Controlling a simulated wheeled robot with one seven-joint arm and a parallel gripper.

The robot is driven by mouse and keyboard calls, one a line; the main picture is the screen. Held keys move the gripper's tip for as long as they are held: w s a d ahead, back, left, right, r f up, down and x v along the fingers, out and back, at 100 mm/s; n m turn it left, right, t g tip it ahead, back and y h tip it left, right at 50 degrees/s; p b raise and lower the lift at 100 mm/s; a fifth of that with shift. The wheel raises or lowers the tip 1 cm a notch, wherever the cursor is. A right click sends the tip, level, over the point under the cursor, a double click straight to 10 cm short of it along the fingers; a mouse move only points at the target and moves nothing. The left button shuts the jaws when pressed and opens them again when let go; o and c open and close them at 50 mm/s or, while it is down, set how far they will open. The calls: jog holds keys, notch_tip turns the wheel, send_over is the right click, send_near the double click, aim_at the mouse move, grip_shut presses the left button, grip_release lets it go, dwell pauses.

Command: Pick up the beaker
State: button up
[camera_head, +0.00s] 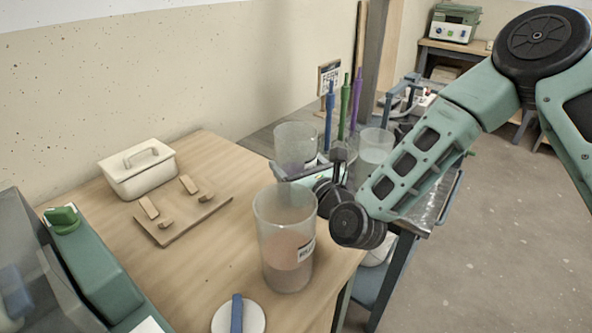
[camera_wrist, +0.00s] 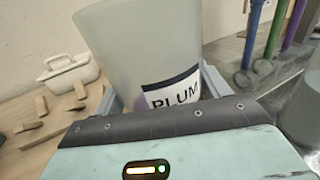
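A clear, frosted beaker (camera_head: 295,140) stands at the back of the bench, partly hidden by my gripper. In the wrist view the beaker (camera_wrist: 140,45) fills the middle and carries a white label reading "PLUM". My gripper (camera_head: 300,172) is at the beaker's lower part, coming in from the right. In the wrist view the fingers of my gripper (camera_wrist: 162,92) lie on either side of the beaker, very close to its wall. I cannot tell whether they press on it. The beaker's base is hidden.
A larger labelled container (camera_head: 285,238) with pinkish liquid stands in front of my gripper. Another clear vessel (camera_head: 375,146) stands to the right, near blue, green and purple upright tools (camera_head: 345,105). A white lidded box (camera_head: 138,170) and a wooden board (camera_head: 183,210) are left.

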jog(key=shift+r, duration=0.25)
notch_tip(320, 180, up, 10)
jog(key=p, duration=0.1)
jog(key=shift+f, duration=0.25)
dwell(0.7)
dwell(0.7)
